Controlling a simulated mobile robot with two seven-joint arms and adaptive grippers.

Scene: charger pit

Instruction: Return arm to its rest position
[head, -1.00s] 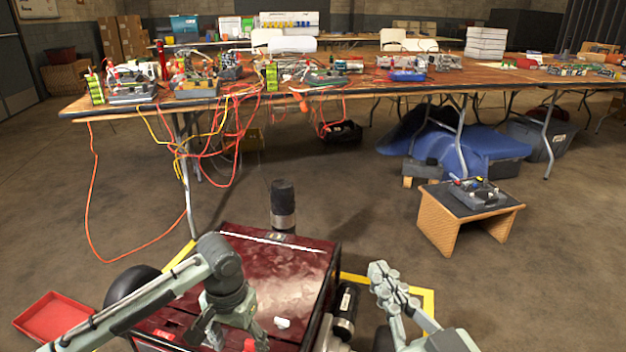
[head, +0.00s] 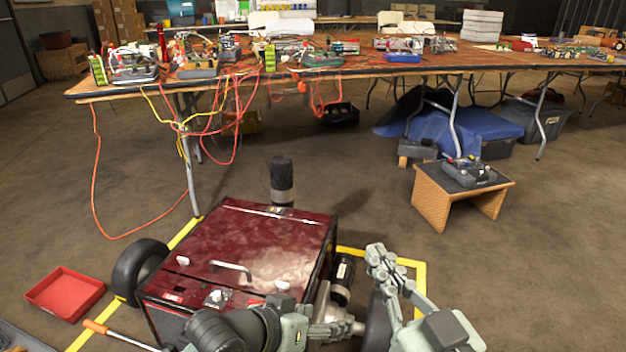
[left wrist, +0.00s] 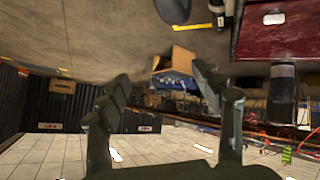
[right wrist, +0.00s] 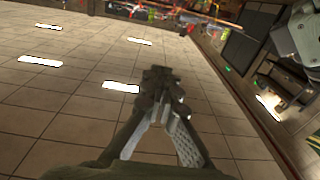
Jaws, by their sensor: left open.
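My left gripper (head: 340,328) is at the bottom middle of the head view, in front of the dark red vehicle (head: 250,235). In the left wrist view its two fingers (left wrist: 165,85) stand wide apart, with nothing between them. My right gripper (head: 382,262) is to the right of the vehicle, pointing up and away from me. In the right wrist view its fingers (right wrist: 162,85) meet at the tips, and I see nothing held.
Yellow floor tape (head: 420,270) runs around the vehicle. A small stool (head: 435,200) bears a device at right. A long cluttered table (head: 350,72) stands behind, with cables hanging down.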

